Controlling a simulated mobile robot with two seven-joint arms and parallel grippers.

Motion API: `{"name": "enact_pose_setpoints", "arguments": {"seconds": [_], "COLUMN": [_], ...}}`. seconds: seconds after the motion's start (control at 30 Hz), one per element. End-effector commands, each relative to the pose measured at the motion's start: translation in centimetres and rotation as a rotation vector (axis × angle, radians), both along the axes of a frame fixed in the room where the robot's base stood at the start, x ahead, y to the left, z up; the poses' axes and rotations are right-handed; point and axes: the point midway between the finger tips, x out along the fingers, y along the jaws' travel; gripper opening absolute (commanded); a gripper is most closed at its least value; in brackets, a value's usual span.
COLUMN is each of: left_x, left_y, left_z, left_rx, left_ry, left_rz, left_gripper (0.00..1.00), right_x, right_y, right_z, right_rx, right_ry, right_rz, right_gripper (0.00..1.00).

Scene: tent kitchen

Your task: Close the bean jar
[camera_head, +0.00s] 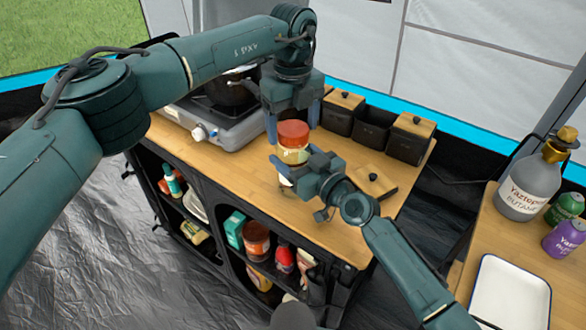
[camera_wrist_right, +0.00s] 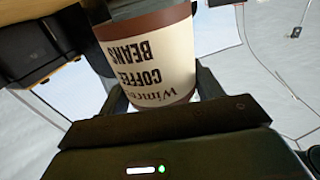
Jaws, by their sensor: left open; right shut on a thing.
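The bean jar (camera_head: 292,156) has a red lid (camera_head: 293,132) at its top and stands roughly upright above the wooden counter. Its pale label, reading "COFFEE BEANS", shows upside down in the right wrist view (camera_wrist_right: 160,62). My right gripper (camera_head: 290,172) is shut on the jar's body from the lower right; its fingers also flank the jar in the wrist view. My left gripper (camera_head: 293,124) points down from above, open, with its fingers on either side of the red lid. Whether they touch the lid, and how firmly it sits, I cannot tell.
A camping stove (camera_head: 222,122) with a pot stands behind on the left. Black canisters (camera_head: 407,146) line the back right; the middle one is uncovered. A loose wooden lid (camera_head: 372,184) lies on the counter. A white tray (camera_head: 510,292) and bottles are on the right table.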

Motion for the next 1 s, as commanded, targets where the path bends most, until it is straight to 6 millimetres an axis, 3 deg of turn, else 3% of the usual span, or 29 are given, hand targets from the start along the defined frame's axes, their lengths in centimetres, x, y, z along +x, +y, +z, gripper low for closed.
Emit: {"name": "enact_pose_setpoints", "arguments": {"seconds": [0.27,0.83,1.0], "left_x": [0.00,0.00,-0.01], "left_y": [0.00,0.00,-0.01], "left_z": [-0.16,-0.11,-0.11], "left_rx": [0.000,0.000,0.000], "left_ry": [0.000,0.000,0.000], "left_rz": [0.000,0.000,-0.062], "left_gripper": [0.75,0.30,0.29], "right_x": [0.00,0.00,0.01], "right_y": [-0.02,-0.02,-0.03], "right_z": [-0.06,-0.06,-0.05], "right_rx": [-0.001,-0.001,-0.001], "right_ry": [0.000,0.001,0.001], "right_rz": [0.000,-0.001,-0.001], "right_gripper": [0.02,0.02,0.02]}}
